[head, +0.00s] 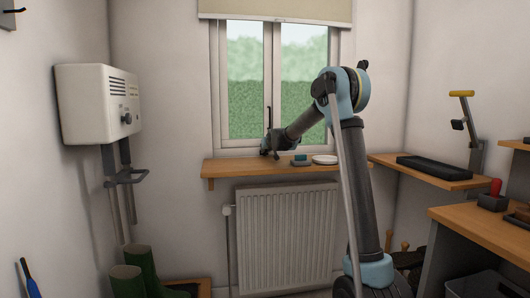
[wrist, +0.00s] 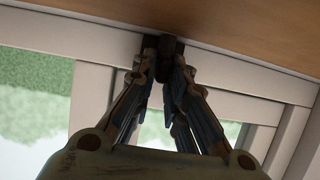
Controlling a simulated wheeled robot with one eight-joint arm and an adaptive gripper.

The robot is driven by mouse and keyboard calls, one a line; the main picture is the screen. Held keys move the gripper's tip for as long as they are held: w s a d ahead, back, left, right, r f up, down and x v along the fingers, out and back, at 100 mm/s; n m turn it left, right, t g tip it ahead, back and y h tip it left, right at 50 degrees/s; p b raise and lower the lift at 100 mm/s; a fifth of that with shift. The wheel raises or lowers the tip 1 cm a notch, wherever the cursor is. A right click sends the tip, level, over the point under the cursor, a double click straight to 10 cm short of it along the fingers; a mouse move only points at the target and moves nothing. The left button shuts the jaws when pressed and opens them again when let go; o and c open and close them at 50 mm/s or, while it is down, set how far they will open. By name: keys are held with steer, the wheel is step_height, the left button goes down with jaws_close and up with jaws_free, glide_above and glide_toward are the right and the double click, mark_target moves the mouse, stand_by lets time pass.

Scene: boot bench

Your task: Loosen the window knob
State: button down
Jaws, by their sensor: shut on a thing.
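The window knob (wrist: 167,47) is a small dark block on the white window frame, close to the wooden sill, in the wrist view. My gripper (wrist: 163,68) is shut on it, one finger on each side. In the head view my gripper (head: 266,150) is at the bottom of the window's middle post, just above the sill, and the knob cannot be made out apart from it. A dark upright handle (head: 269,114) shows on the middle post above my gripper.
The wooden sill (head: 225,168) carries a teal-topped block (head: 301,160) and a white dish (head: 325,160) right of my gripper. A radiator (head: 285,235) stands below. A white wall box (head: 95,103) hangs at left. A shelf (head: 440,176) and workbench (head: 480,222) are at right.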

steer(key=shift+w+d+f+n+g+y, duration=0.15)
steer(key=shift+n+g+y, duration=0.2)
steer(key=shift+n+y, duration=0.35)
steer(key=shift+s+d+n+g+y, duration=0.15)
steer(key=shift+n+g+y, duration=0.2)
steer(key=shift+n+y, duration=0.35)
steer(key=shift+w+n+g+y, duration=0.15)
steer(key=shift+n+g+y, duration=0.15)
steer(key=shift+n+y, duration=0.15)
steer(key=shift+w+d+n+g+y, duration=0.1)
steer(key=shift+w+n+g+y, duration=0.05)
steer(key=shift+n+g+y, duration=1.1)
steer(key=shift+n, duration=0.4)
steer(key=c, duration=1.7)
jaws_free()
steer(key=shift+v, duration=4.05)
steer(key=shift+w, duration=0.1)
